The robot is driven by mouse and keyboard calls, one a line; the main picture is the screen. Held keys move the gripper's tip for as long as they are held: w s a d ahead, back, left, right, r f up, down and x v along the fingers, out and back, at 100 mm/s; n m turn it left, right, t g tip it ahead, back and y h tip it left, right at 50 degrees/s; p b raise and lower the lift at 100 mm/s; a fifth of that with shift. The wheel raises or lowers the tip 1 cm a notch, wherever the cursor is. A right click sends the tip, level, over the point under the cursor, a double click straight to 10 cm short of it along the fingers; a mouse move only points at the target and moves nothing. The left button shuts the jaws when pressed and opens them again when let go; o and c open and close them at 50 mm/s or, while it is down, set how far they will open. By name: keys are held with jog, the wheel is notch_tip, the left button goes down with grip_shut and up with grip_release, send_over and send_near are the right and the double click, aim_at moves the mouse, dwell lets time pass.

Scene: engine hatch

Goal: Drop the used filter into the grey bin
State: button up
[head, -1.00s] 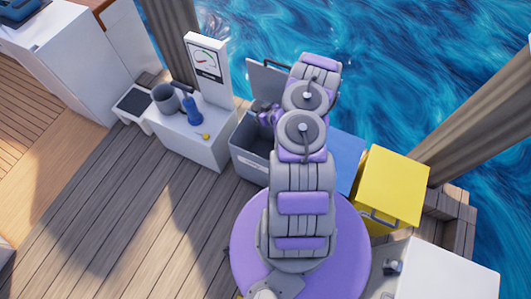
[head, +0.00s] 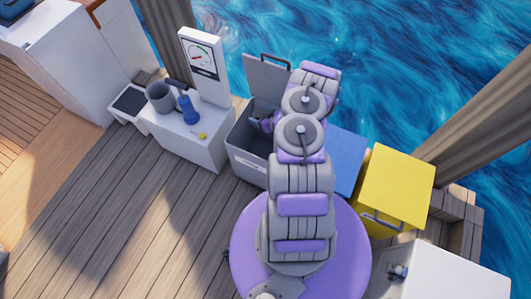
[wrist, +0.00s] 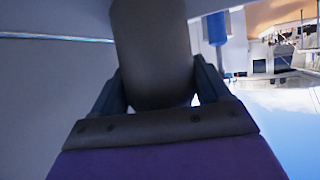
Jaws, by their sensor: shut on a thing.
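The used filter (wrist: 152,45) is a dark grey cylinder, seen close up in the wrist view between the two fingers. My gripper (wrist: 158,85) is shut on it. The grey bin (head: 244,163) stands open in the head view, its lid (head: 268,78) raised at the back. In the head view my gripper (head: 262,123) is at the bin's mouth, partly hidden by my arm. The filter cannot be made out there. A plain grey surface fills the left of the wrist view.
A blue box (head: 346,160) and a yellow box (head: 396,188) stand right of the grey bin. Water lies behind.

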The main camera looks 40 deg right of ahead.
jog(key=shift+d, duration=0.2)
jog(key=o, duration=1.2)
jog(key=shift+a+r, duration=0.1)
jog(key=shift+a, duration=0.25)
jog(key=shift+a+r, duration=0.1)
jog(key=shift+a, duration=0.15)
jog(key=shift+s+d, duration=0.15)
jog(key=shift+s, duration=0.05)
jog(key=shift+a+p+v, duration=0.15)
jog(key=shift+p+v, duration=1.2)
jog(key=shift+v, duration=2.9)
jog(key=shift+a+p+v, duration=0.1)
jog(key=shift+p+v, duration=1.2)
jog(key=shift+v, duration=2.95)
jog(key=shift+w+d, duration=0.1)
